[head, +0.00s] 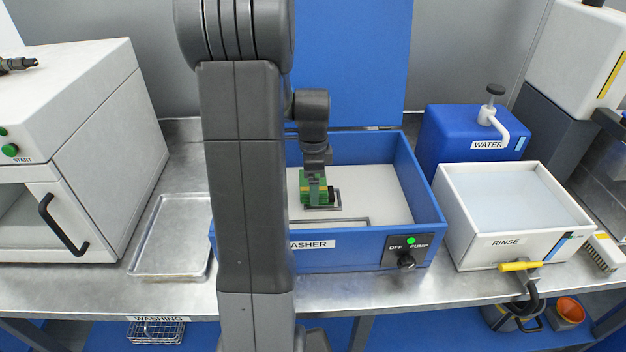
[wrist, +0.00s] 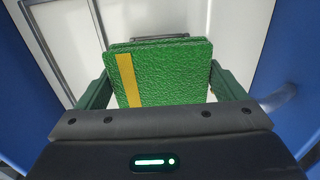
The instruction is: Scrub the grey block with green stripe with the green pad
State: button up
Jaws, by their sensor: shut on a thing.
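My gripper (head: 315,180) reaches down into the blue washer (head: 425,205). In the wrist view my gripper (wrist: 160,82) has its two green fingers on either side of the green pad (wrist: 178,78), which has a rough face and a yellow stripe. The pad also shows in the head view (head: 312,193), low over the washer's pale floor. A dark piece shows just right of the pad, and a thin dark edge shows behind it in the wrist view. I cannot tell whether this is the grey block; no green stripe on a block is clearly visible.
Thin rectangular frames (head: 345,221) mark the washer floor. The washer walls stand close around my gripper. A white rinse basin (head: 480,239) with a yellow-handled tap and a blue water container (head: 450,135) stand right. An empty metal tray (head: 172,235) lies left, beside a white cabinet (head: 110,120).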

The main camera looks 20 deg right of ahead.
jog(key=shift+f+b, duration=0.3)
jog(key=shift+f, duration=0.2)
